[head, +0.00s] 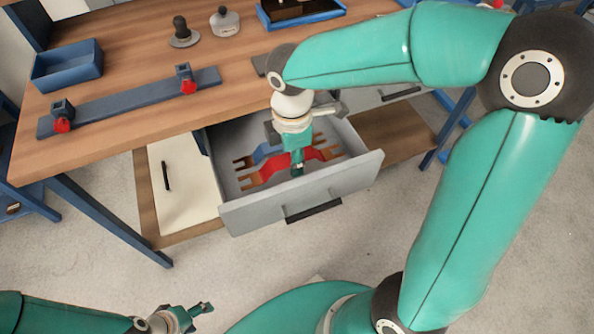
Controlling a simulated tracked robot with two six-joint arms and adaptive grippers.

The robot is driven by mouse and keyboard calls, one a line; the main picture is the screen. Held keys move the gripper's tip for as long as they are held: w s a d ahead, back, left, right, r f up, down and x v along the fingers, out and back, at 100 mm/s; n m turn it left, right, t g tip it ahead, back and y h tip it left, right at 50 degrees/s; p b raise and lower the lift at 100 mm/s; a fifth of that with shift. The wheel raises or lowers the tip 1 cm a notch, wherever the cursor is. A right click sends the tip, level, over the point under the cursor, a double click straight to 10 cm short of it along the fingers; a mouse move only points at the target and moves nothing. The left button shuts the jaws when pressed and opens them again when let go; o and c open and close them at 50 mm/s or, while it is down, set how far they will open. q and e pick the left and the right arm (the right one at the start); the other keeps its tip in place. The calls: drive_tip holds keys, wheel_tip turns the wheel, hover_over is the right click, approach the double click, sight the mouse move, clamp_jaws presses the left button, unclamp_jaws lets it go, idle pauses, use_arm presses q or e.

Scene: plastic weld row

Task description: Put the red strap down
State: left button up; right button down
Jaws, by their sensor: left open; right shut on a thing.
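The red strap (274,167) lies low inside the open drawer, with forked copper-coloured ends. My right gripper (297,170) reaches down into the drawer and is shut on the middle of the red strap, hiding part of it. I cannot tell whether the strap touches the drawer floor. A blue strap (264,151) with similar forked ends lies just behind it in the drawer, partly hidden by my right gripper. My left gripper (207,307) is open and empty, low at the bottom left, well away from the drawer.
The grey drawer (300,197) is pulled out below the wooden bench top (120,58). On the bench are a blue-grey bar with red clamps (130,101), a blue bin (68,66), a dark knobbed piece (183,33), a pale knobbed piece (225,22) and a blue tray (298,14).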

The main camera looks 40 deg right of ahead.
drive_tip(key=shift+f+b, duration=0.8)
drive_tip(key=shift+f, duration=2)
drive_tip(key=c, duration=0.8)
unclamp_jaws()
drive_tip(key=shift+f, duration=0.1)
drive_tip(key=shift+o, duration=0.2)
drive_tip(key=shift+r, duration=0.5)
wheel_tip(320, 180, up, 11)
drive_tip(key=p, duration=0.3)
drive_tip(key=shift+r, duration=0.15)
